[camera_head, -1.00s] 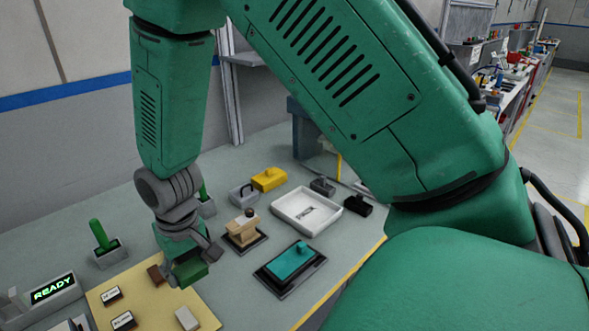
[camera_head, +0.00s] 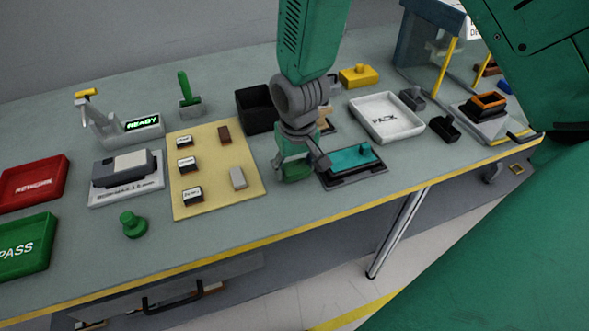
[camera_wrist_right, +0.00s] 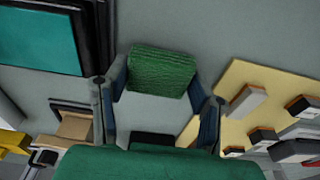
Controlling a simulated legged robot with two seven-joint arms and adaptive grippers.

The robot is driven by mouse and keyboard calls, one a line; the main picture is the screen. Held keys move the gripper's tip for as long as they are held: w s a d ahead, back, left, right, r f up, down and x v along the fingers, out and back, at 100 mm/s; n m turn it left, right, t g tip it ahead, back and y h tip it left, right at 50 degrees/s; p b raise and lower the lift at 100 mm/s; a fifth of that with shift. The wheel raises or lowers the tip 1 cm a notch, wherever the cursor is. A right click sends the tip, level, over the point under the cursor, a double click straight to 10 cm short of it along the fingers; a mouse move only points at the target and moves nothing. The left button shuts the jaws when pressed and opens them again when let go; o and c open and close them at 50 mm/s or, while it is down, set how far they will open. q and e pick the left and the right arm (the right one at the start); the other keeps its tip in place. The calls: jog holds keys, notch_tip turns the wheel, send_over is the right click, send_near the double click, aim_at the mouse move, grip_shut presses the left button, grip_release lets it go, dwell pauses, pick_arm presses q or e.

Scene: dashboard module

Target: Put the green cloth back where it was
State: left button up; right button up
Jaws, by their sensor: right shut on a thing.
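My right gripper (camera_head: 296,170) is shut on the green cloth (camera_wrist_right: 162,72). The cloth shows as a small textured green block between its two fingers in the right wrist view. In the head view the gripper is over the table between the beige mat (camera_head: 205,199) and the dark tray with a teal plate (camera_head: 348,160). The gripper mostly covers the cloth (camera_head: 293,170) there. I cannot tell how high it is above the table. My left gripper is not in view.
A black open box (camera_head: 256,112) and a white PACK tray (camera_head: 386,118) stand behind. Small blocks lie on the mat. A green knob (camera_head: 133,225), a green PASS tray (camera_head: 25,246) and a red tray (camera_head: 33,180) are at left. Grey tabletop near the front edge is clear.

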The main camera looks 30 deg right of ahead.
aim_at(283, 183)
jog(key=shift+w+a+f, duration=0.15)
jog(key=shift+a+f, duration=0.55)
jog(key=shift+a+r, duration=0.15)
jog(key=shift+a, duration=0.5)
jog(key=shift+a+r, duration=0.15)
jog(key=shift+a, duration=0.45)
jog(key=shift+f, duration=0.15)
jog(key=shift+d+f, duration=0.15)
jog(key=shift+d, duration=0.2)
jog(key=o, duration=1.1)
jog(key=shift+d+f, duration=0.25)
jog(key=shift+d, duration=0.55)
jog(key=shift+d+f, duration=0.1)
jog(key=shift+d, duration=0.25)
jog(key=shift+a, duration=0.4)
jog(key=shift+w+a, duration=0.1)
jog(key=shift+a, duration=0.5)
jog(key=shift+d, duration=0.55)
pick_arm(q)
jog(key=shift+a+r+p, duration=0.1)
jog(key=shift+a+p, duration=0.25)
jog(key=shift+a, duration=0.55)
pick_arm(e)
notch_tip(283, 183, up, 13)
jog(key=s, duration=0.1)
jog(key=shift+s+a, duration=0.3)
jog(key=shift+a, duration=0.05)
